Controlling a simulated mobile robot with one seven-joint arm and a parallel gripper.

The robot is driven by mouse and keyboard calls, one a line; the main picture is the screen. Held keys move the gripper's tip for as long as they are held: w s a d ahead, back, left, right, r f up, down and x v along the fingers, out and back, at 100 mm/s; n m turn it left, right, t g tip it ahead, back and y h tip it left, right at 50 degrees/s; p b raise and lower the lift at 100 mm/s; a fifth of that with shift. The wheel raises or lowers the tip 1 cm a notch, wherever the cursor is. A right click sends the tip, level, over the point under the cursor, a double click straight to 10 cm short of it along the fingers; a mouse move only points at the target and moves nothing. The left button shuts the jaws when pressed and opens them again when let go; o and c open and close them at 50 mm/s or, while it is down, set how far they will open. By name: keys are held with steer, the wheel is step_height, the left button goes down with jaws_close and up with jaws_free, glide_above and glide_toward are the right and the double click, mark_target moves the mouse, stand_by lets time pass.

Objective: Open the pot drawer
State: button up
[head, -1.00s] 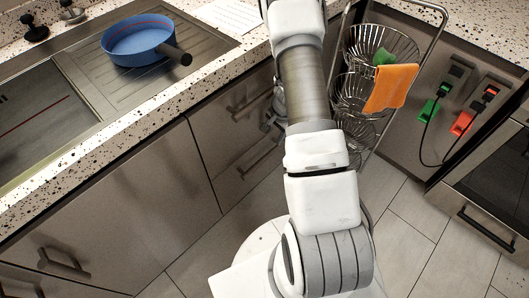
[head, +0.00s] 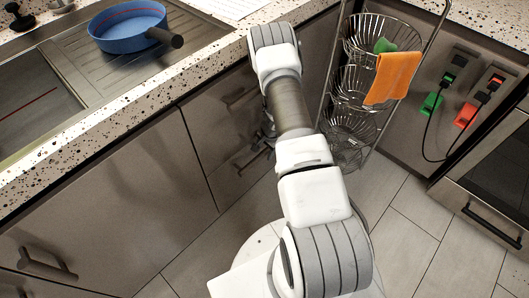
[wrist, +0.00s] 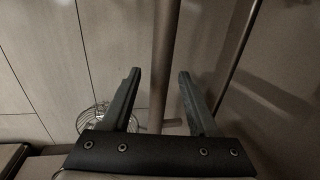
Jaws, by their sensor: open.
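My gripper (wrist: 159,74) is open in the wrist view. A long metal bar handle (wrist: 166,40) runs lengthwise between its two dark fingers, with a gap visible on both sides. In the head view the gripper is mostly hidden behind my arm, close to the drawer fronts. There, an upper drawer front (head: 208,122) and a lower drawer front (head: 228,187) sit under the counter, each with a bar handle: the upper handle (head: 238,96) and the lower handle (head: 250,158). Both drawers look shut. I cannot tell which is the pot drawer.
A wire basket rack (head: 350,95) with an orange cloth (head: 393,77) stands right of my arm. The speckled counter (head: 120,100) overhangs the drawers and holds a blue pan (head: 125,28). An oven (head: 497,175) is at the far right. The floor (head: 405,215) between is clear.

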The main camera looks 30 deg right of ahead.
steer(key=shift+f, duration=0.1)
jaws_close()
stand_by(0.3)
stand_by(1.1)
